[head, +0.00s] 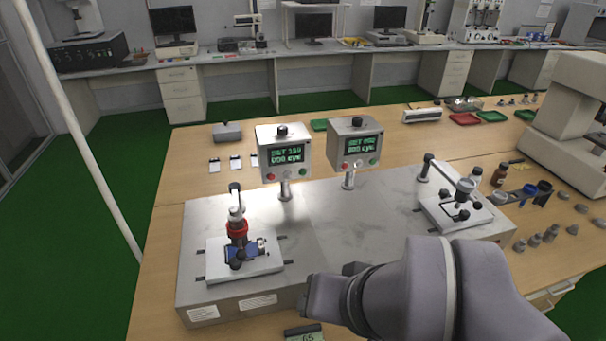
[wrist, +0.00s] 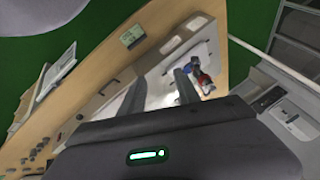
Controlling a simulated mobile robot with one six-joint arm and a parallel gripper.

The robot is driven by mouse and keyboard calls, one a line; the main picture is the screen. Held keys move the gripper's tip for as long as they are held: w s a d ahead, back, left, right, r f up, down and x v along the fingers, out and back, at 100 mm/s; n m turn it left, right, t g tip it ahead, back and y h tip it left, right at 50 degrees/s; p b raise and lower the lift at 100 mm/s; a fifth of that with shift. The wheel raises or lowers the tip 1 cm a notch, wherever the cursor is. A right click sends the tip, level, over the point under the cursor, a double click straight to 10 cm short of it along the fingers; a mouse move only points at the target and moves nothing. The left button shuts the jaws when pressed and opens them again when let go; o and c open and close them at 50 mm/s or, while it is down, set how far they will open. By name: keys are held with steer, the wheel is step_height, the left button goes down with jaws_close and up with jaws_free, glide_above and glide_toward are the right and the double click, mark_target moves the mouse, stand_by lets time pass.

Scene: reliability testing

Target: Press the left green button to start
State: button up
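The left control box (head: 283,153) stands on a short post on the grey test bench, with a lit green display reading roughly "SET 150" and "000 cyc". Its green button (head: 303,171) is at the lower right of its face, and a red button (head: 270,177) is at the lower left. The right control box (head: 357,146) has a similar display, with its own green button (head: 373,162). My arm is low in the head view, in front of the bench and well apart from the left box. In the wrist view my gripper (wrist: 159,88) has its two fingers apart with nothing between them.
The left fixture (head: 238,245) holds a red and blue part, in front of the left box. The right fixture (head: 455,205) has a lever arm. A small display (head: 303,333) lies at the table's front edge. Bottles and small weights stand at right. The bench's middle is clear.

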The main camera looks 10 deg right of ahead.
jaws_close()
stand_by(1.4)
